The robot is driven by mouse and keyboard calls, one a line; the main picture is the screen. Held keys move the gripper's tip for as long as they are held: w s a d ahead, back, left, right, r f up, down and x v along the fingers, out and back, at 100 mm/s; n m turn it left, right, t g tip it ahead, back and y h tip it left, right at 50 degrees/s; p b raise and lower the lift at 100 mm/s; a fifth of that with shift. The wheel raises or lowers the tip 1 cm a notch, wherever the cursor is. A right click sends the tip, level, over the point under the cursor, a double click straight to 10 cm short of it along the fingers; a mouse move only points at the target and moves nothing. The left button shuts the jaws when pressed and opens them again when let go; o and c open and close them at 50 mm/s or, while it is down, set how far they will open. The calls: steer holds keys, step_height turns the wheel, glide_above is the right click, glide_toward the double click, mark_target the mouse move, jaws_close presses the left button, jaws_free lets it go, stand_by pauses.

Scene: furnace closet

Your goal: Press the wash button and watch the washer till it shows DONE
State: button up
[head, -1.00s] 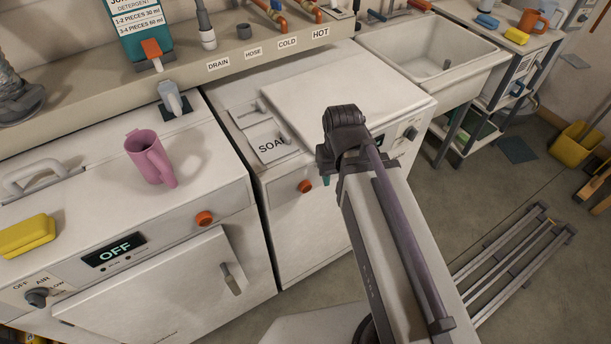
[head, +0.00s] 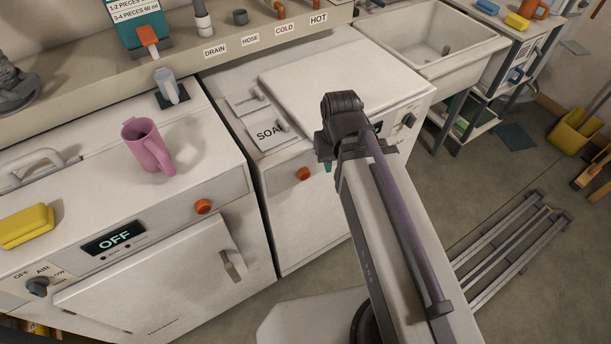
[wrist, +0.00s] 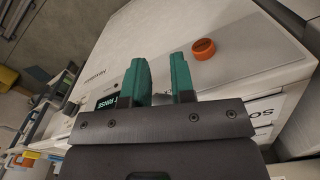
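The washer (head: 335,88) is the white machine in the middle of the head view, with a SOAP drawer (head: 268,132) on top. Its orange round button (head: 303,174) is on the front; the button also shows in the wrist view (wrist: 204,49). The washer's display (wrist: 106,101) is upside down in the wrist view, partly covered by a finger, and appears to read RINSE. My gripper (wrist: 160,75) has two green fingers with a gap between them and nothing held. It is in front of the washer, apart from the button.
On the left stands another white machine with an OFF display (head: 114,237) and its own orange button (head: 204,206). A pink mug (head: 146,147) and yellow sponge (head: 27,226) lie on it. A sink (head: 432,42) is at right. A slatted rack (head: 510,243) lies on the floor.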

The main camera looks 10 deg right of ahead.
jaws_close()
stand_by(1.4)
